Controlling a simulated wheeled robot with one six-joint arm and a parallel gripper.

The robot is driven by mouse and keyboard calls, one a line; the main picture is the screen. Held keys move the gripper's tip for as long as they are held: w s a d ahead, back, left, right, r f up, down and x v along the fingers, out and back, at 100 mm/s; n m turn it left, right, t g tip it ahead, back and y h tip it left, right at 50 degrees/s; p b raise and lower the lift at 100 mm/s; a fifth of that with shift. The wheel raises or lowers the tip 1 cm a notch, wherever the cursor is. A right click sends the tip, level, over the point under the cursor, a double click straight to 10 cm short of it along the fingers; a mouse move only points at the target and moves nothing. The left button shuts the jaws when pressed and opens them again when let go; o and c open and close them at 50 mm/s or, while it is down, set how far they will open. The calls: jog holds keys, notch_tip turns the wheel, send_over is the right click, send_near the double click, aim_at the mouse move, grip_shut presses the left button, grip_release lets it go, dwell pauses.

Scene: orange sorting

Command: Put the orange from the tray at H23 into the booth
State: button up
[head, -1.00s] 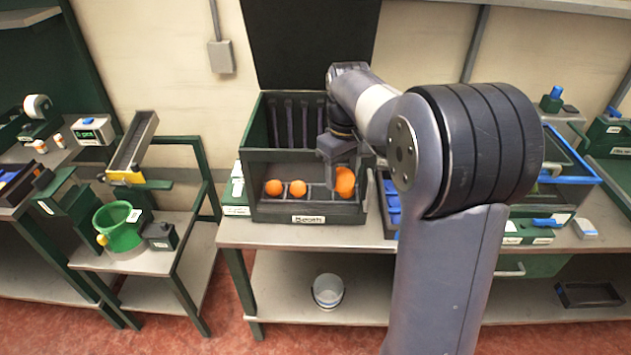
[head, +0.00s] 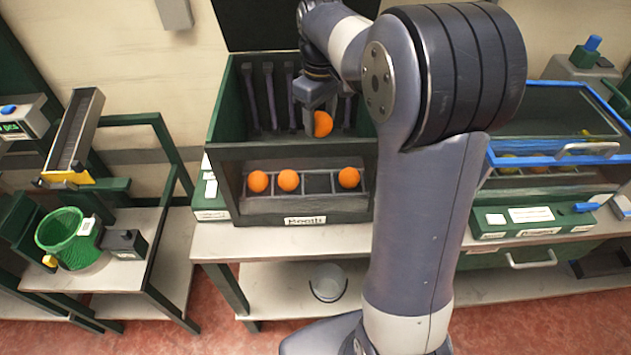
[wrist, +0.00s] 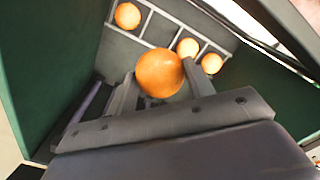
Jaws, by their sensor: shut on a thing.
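The booth (head: 225,120) is a dark green and grey box with a "Booth" label, open at the top, with dark vertical strips at its back. Its low front has a row of cells with three oranges: left (head: 258,181), middle (head: 288,180) and right (head: 349,178); one cell between the middle and right ones is empty. My gripper (head: 315,118) is shut on another orange (head: 322,124), held inside the booth's upper part, behind and above the row. In the wrist view the held orange (wrist: 160,73) sits between my fingertips, with the row beyond. No H23 label is readable.
A blue-rimmed clear-lidded case (head: 555,120) with fruit inside stands right of the booth. A green basket (head: 68,238) and a tilted chute (head: 78,130) are at left. A clear bucket (head: 328,282) sits on the lower shelf. My arm hides the booth's right side.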

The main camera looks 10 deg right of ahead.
jog(key=shift+w+f, duration=0.15)
jog(key=shift+f, duration=0.4)
notch_tip(320, 180, down, 18)
jog(key=shift+r+p, duration=0.15)
jog(key=shift+p, duration=0.25)
jog(key=shift+f, duration=0.2)
jog(key=o, duration=1)
jog(key=shift+r, duration=0.15)
notch_tip(320, 180, up, 12)
jog(key=shift+r+b, duration=0.1)
jog(key=shift+b, duration=0.25)
